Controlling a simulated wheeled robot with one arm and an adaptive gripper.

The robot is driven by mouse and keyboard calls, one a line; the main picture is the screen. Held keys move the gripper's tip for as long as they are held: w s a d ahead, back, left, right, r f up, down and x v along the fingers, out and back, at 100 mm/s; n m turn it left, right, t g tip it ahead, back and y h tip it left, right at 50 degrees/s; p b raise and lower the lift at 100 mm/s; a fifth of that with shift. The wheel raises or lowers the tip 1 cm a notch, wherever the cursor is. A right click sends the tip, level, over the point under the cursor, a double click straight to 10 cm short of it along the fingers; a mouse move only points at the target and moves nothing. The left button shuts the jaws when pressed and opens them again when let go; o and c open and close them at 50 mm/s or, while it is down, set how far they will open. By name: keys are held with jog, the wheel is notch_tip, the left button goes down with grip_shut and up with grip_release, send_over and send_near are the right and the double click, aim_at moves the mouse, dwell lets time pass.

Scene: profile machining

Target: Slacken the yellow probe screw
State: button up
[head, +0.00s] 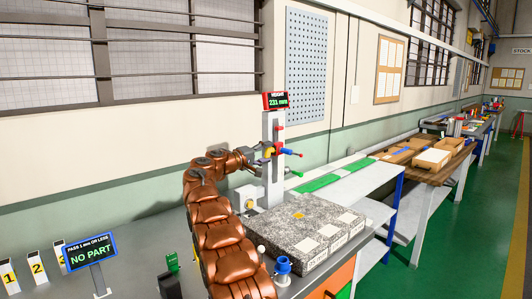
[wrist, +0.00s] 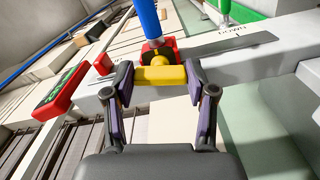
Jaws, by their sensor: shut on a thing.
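The yellow probe screw (wrist: 160,75) has a bar-shaped head and a round yellow centre. It sits between the two fingertips of my gripper (wrist: 161,84), which is shut on it in the wrist view. In the head view my gripper (head: 253,154) reaches the grey height gauge column (head: 273,194) from the left, at the yellow screw (head: 268,152). A red block (wrist: 174,46) and a blue rod (wrist: 149,18) are just beyond the screw. The red display (head: 275,100) on top of the column reads what looks like 231 mm.
A speckled granite block (head: 300,228) with pale squares and a small yellow piece stands right of my arm. A sign (head: 88,253) reading NO PART and numbered stands are at left. Green handle (wrist: 224,8) is near the gripper.

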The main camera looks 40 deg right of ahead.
jog(key=shift+w, duration=0.1)
dwell(0.3)
jog(key=o, duration=1.2)
jog(key=shift+c, duration=0.2)
jog(key=shift+a, duration=0.15)
jog(key=a, duration=1.1)
jog(key=shift+a, duration=0.4)
